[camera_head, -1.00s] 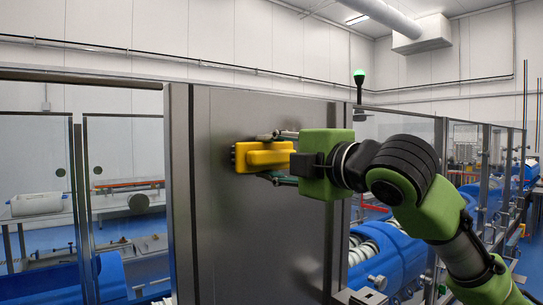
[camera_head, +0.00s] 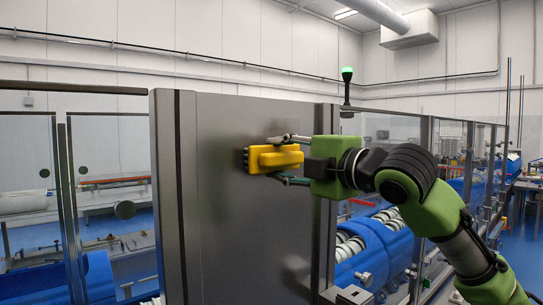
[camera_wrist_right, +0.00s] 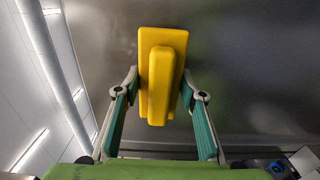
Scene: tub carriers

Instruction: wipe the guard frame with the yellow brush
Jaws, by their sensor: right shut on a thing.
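The yellow brush (camera_head: 272,158) is a block with a raised grip and dark bristles on its left side. My right gripper (camera_head: 290,158) is shut on the brush's grip. The bristles face the grey metal panel of the guard frame (camera_head: 225,225) and appear to touch it. In the right wrist view the brush (camera_wrist_right: 160,75) sits between my two fingers (camera_wrist_right: 160,100), with the panel behind it. My left gripper is not in view.
Clear guard panels (camera_head: 405,140) run off to the right on metal posts. Behind the frame are blue tub carriers (camera_head: 375,250) with white rolls. A green-topped signal lamp (camera_head: 347,75) stands behind the panel's right edge.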

